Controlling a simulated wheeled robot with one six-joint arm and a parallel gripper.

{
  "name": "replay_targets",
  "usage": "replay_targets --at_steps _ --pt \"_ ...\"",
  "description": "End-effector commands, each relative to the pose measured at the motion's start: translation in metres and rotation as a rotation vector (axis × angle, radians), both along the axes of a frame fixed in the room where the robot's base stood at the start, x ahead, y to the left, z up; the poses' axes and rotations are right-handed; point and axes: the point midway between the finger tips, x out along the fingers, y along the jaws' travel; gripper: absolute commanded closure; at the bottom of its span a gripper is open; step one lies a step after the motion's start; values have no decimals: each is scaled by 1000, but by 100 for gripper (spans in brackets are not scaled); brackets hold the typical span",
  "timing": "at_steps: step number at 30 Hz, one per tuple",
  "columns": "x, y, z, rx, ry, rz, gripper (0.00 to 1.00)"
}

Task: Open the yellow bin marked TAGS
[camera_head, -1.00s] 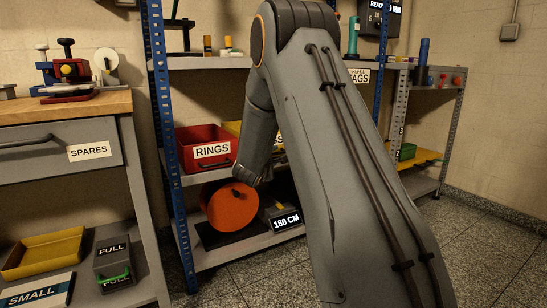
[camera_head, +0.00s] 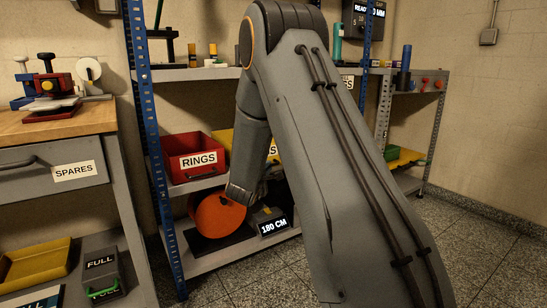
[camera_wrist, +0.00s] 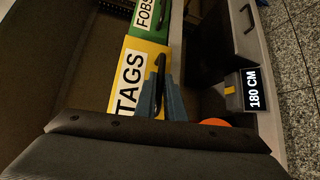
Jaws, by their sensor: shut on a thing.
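The yellow TAGS bin (camera_wrist: 135,75) fills the middle of the wrist view, with a white label and a dark handle (camera_wrist: 159,68) on its front. My gripper (camera_wrist: 161,85) has its two blue-grey fingers at this handle, shut on it. My gripper is hidden in that view. I cannot tell whether the bin is pulled out.
A green FOBS bin (camera_wrist: 150,16) stands beside the yellow bin. The red RINGS bin (camera_head: 195,160) is on its other side. Below are an orange reel (camera_head: 217,214) and a 180 CM display (camera_head: 274,226). A blue shelf post (camera_head: 145,110) stands left of the bins.

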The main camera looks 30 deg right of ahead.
Motion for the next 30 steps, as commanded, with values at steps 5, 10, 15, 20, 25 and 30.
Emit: replay_targets --at_steps 5,10,15,20,25,30 --pt "-34 9 4 1 6 12 100" --pt "-63 6 3 1 4 13 100" --pt "-88 3 2 2 5 13 100" --pt "-104 1 1 1 3 12 100" --pt "-113 -1 0 1 2 12 100" --pt "-116 -1 -1 0 1 12 100"
